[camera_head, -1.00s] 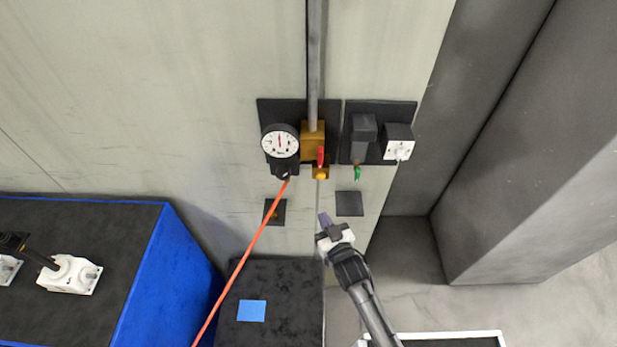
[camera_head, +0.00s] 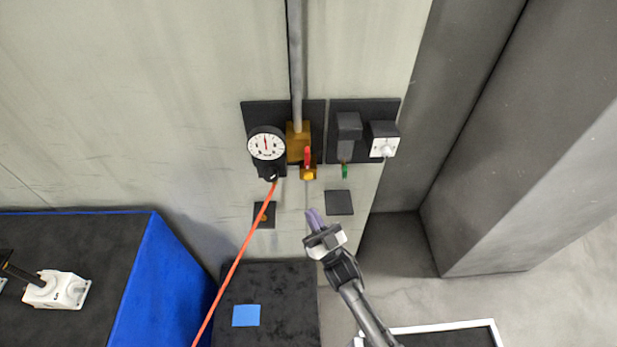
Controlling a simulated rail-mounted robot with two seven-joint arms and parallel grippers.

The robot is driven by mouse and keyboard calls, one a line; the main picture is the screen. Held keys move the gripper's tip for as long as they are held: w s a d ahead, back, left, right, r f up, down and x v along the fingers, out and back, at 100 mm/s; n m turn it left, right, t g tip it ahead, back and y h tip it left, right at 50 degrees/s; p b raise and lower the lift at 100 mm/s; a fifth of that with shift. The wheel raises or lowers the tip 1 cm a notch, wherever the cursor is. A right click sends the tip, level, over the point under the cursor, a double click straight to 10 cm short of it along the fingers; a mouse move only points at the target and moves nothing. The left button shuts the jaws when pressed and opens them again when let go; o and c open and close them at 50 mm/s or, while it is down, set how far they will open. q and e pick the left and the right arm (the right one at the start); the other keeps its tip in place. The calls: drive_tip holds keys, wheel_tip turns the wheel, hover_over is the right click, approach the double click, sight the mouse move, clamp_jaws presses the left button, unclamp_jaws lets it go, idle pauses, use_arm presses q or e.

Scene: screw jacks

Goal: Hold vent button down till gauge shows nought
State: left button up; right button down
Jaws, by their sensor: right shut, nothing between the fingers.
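The round white gauge (camera_head: 267,145) is mounted on a black wall plate, and its red needle points about straight up; the numbers are too small to read. To its right is a brass valve block (camera_head: 298,143) with a red lever (camera_head: 307,156). A yellow-orange button (camera_head: 308,174) sits at the block's lower end; it may be the vent button. My right gripper (camera_head: 314,220) is shut and empty, its purple-grey fingertips pointing up just below the button, apart from it in the picture. My left gripper is not in view.
An orange hose (camera_head: 236,262) runs down from the gauge. Right of the valve are a dark box (camera_head: 348,126), a white-faced box (camera_head: 384,140) and a green piece (camera_head: 345,171). A dark cabinet with a blue square (camera_head: 246,315) stands below. A blue-edged bench (camera_head: 150,270) is at left.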

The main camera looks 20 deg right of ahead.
sight(308, 176)
drive_tip(key=shift+w, duration=0.15)
drive_tip(key=w+d+b, duration=0.2)
drive_tip(key=w+b, duration=0.3)
drive_tip(key=w, duration=0.3)
drive_tip(key=shift+d, duration=0.35)
drive_tip(key=shift+w+b, duration=0.2)
drive_tip(key=shift+b, duration=0.1)
idle(1.7)
drive_tip(key=shift+w+d, duration=0.15)
drive_tip(key=shift+w, duration=0.1)
